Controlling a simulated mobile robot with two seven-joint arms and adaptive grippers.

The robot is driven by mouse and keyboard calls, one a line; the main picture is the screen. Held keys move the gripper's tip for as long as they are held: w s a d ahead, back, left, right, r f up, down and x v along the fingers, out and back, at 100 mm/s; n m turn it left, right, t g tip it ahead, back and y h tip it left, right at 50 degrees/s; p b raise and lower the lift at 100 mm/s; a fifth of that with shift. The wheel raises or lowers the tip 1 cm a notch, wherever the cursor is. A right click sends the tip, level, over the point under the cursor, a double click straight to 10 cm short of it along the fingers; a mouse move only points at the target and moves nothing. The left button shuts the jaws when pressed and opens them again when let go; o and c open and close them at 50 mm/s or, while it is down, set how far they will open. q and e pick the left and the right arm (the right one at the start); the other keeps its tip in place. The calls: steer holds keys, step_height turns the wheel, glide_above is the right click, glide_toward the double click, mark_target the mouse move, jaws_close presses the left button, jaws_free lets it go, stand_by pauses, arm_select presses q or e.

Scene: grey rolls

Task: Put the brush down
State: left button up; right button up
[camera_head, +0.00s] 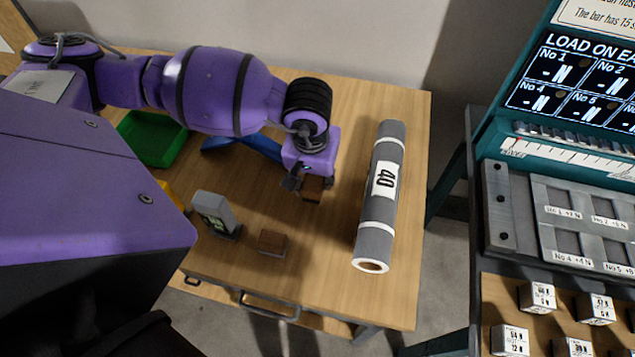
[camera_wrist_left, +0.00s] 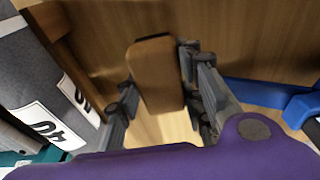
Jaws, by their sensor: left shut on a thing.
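The brush is a small brown wooden block in the left wrist view (camera_wrist_left: 157,75), between the two fingers of my left gripper (camera_wrist_left: 160,98). In the head view my left gripper (camera_head: 309,186) points down over the table, left of the grey roll, and is shut on the brush (camera_head: 312,196). The fingers hide part of the brush. I cannot tell whether its underside touches the table. My right gripper is not in view.
A grey roll marked 40 (camera_head: 379,205) lies to the right on the wooden table (camera_head: 330,285). A brown block (camera_head: 272,242) and a grey device with a display (camera_head: 214,214) stand front left. A green tray (camera_head: 150,138) and a blue object (camera_head: 258,146) lie behind. Bare tabletop lies in front of my gripper.

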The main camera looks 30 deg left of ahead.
mark_target(317, 186)
arm_select(q)
steer(key=shift+w+f, duration=0.2)
steer(key=shift+f, duration=0.1)
steer(key=f, duration=0.3)
steer(key=shift+w+f, duration=0.25)
steer(key=shift+w, duration=0.15)
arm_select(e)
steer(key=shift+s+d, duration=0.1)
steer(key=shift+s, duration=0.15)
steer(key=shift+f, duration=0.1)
arm_select(q)
steer(key=shift+f, duration=0.35)
steer(key=o, duration=1)
steer(key=shift+r, duration=0.1)
steer(key=shift+a, duration=0.1)
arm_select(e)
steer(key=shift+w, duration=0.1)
